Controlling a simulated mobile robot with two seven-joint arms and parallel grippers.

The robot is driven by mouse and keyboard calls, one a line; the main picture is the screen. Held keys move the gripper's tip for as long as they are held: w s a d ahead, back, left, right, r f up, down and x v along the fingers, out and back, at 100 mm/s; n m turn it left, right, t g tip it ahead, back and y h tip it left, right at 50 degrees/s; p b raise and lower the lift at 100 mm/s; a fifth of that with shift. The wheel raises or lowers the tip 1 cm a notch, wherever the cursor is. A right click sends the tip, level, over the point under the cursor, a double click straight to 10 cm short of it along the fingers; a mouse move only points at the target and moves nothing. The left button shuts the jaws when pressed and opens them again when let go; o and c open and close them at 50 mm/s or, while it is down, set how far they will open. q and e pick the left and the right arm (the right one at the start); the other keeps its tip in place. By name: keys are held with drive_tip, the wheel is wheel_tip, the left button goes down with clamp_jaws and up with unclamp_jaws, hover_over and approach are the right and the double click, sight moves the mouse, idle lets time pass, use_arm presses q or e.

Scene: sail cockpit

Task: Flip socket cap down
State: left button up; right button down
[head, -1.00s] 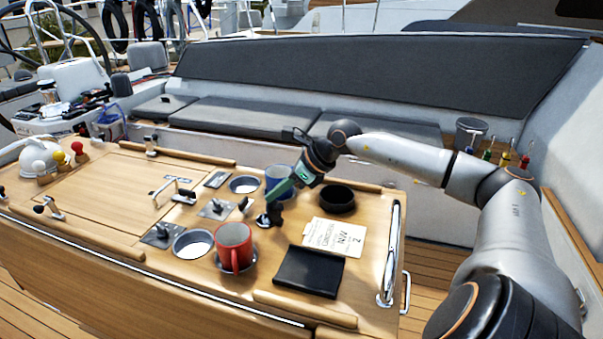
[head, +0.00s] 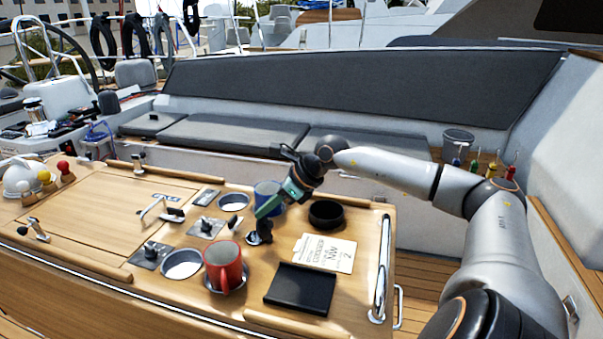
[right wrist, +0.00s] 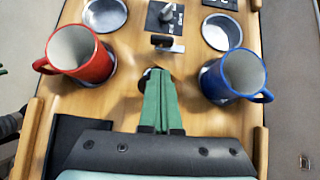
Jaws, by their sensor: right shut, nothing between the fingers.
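The socket (head: 253,239) is a small round metal fitting on the wooden table top, behind the red mug. A dark upright piece (head: 266,229), which looks like its raised cap, stands at its right side. My right gripper (head: 260,212) has green fingers, shut and empty, at the top of this dark piece; I cannot tell whether they touch. In the right wrist view the shut fingers (right wrist: 157,82) point at the socket (right wrist: 148,73) and hide most of it and the cap. My left gripper is not in view.
The red mug (head: 223,267) and blue mug (head: 268,194) stand close on either side. A small lever (right wrist: 163,42) and a switch plate (head: 207,227) lie beyond the socket. A dark ring holder (head: 326,214), note card (head: 324,253) and black notebook (head: 300,289) lie to the right.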

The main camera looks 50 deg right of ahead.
idle(0.5)
drive_tip(key=shift+r+p, duration=0.55)
drive_tip(key=shift+r, duration=0.2)
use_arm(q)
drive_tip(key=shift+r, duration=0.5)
